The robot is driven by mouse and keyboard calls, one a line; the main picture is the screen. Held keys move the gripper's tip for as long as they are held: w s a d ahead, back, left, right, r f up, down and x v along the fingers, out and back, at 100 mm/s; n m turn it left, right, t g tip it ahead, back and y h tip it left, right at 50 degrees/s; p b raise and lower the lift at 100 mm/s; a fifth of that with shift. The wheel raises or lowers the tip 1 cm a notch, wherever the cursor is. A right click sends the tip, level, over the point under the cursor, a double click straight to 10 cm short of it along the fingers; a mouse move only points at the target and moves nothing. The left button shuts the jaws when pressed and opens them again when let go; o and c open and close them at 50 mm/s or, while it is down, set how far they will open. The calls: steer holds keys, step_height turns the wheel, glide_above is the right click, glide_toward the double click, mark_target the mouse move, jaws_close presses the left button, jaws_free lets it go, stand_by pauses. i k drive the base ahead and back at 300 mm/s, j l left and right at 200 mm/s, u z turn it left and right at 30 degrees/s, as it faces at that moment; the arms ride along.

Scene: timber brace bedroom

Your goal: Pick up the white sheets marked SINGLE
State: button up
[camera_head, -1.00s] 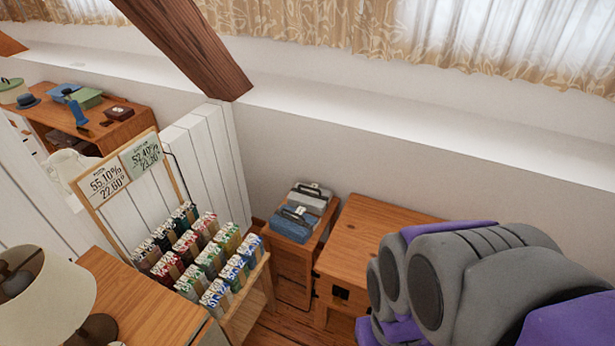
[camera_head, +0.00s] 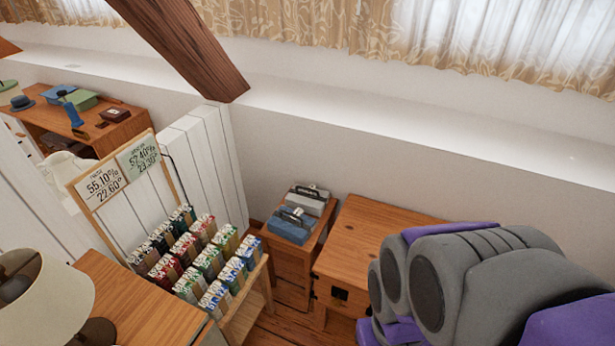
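I cannot make out any white sheets marked SINGLE. Two flat bundles lie side by side on a small wooden cabinet (camera_head: 291,262) against the wall: a pale grey one (camera_head: 310,205) at the back and a blue one (camera_head: 289,230) in front. Each has a dark strip or clip on top, and any lettering is too small to read. My grey and purple arm fills the lower right, apart from the bundles. My gripper's fingers do not show.
A rack (camera_head: 235,318) of several coloured cartons stands left of the cabinet, with a two-panel sign (camera_head: 122,170) behind. A wooden chest (camera_head: 365,232) adjoins on the right. A lamp (camera_head: 42,300) stands at lower left. A slanted beam (camera_head: 180,45) crosses above.

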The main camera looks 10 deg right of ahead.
mark_target(314, 201)
steer(key=i+j+z, duration=0.1)
steer(key=i, duration=0.3)
steer(key=i+j, duration=0.3)
steer(key=i+j+z, duration=0.15)
steer(key=i, duration=0.4)
steer(key=j, duration=0.1)
